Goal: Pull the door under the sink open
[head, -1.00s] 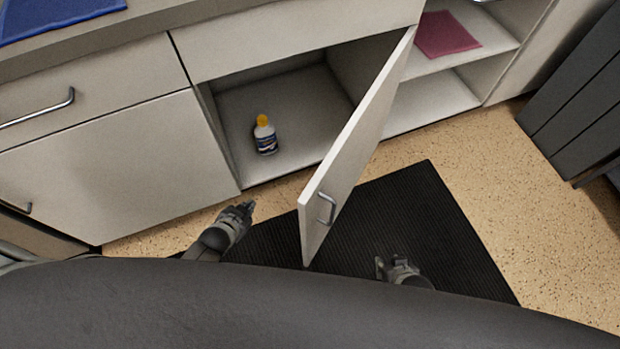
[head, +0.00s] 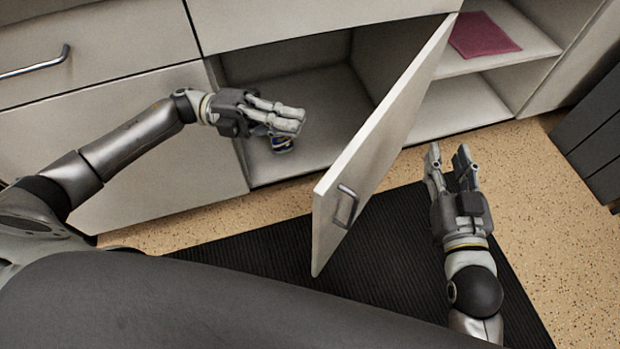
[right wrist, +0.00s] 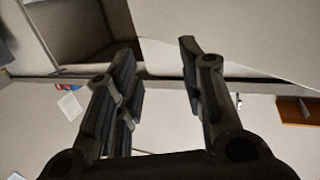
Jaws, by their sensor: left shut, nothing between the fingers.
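The cabinet door (head: 385,143) stands swung out wide from the cabinet, with its metal handle (head: 345,205) near the free edge. My left gripper (head: 303,117) is shut and empty, left of the door, at the open cabinet (head: 330,125).
A black ribbed mat (head: 270,265) lies on the speckled floor (head: 540,210). Right of the door are open shelves (head: 500,62) with a dark red cloth (head: 485,35). A dark grey unit (head: 595,130) stands at the right edge. A drawer and panel (head: 170,185) are at the left.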

